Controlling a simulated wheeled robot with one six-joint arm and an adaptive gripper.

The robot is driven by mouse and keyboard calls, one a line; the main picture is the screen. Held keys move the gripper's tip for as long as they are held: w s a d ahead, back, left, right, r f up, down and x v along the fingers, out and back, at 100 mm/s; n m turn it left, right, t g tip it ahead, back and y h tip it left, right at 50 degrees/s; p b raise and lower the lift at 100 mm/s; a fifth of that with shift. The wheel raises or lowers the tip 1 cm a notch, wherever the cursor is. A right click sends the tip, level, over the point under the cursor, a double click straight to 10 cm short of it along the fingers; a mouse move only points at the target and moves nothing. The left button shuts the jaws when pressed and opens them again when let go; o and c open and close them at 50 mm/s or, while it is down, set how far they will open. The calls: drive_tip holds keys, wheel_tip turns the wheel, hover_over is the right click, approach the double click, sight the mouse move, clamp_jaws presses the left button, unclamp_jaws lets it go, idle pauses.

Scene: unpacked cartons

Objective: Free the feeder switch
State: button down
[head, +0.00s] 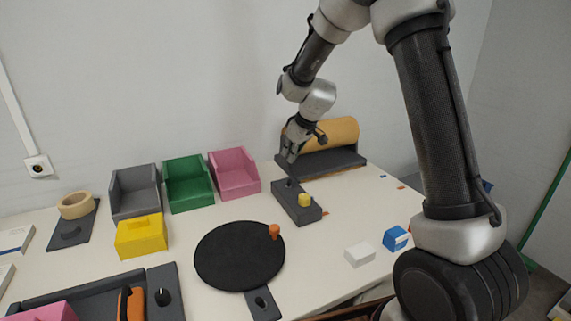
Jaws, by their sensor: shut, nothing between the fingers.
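A dark grey box (309,215) stands on the table right of centre, with a yellow round knob or cap (305,199) on its top. A small dark part (290,183) shows on its far end. This looks like the feeder switch, but I cannot tell for sure. My gripper (291,156) points down just above the far end of this box, shut and empty. I cannot tell whether the fingertips touch the small dark part.
A tan roll (335,133) on a dark stand lies behind my gripper. A black turntable (238,258) with an orange knob is in front. Grey (136,192), green (188,184) and pink (234,174) bins stand left. White (359,254) and blue (395,238) blocks lie right.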

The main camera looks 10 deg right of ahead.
drive_tip(key=shift+v, duration=2.35)
drive_tip(key=shift+d, duration=0.1)
drive_tip(key=s+d+f+m+g, duration=0.2)
drive_tip(key=s+m+g, duration=0.1)
drive_tip(key=s, duration=0.7)
drive_tip(key=s+d+r+m+t, duration=0.1)
drive_tip(key=s+d+r, duration=0.2)
drive_tip(key=s, duration=0.6)
drive_tip(key=s+d+r+m+h, duration=0.1)
drive_tip(key=s+d+r, duration=0.3)
drive_tip(key=s, duration=0.5)
drive_tip(key=s+d+r+m+t+h, duration=0.1)
drive_tip(key=s+d+r, duration=0.2)
drive_tip(key=s, duration=0.6)
wheel_tip(320, 180, up, 3)
drive_tip(key=shift+s+d+f+m+t, duration=0.1)
drive_tip(key=shift+s+d+m+t, duration=0.05)
drive_tip(key=shift+d+m+t, duration=0.2)
drive_tip(key=c, duration=2.2)
unclamp_jaws()
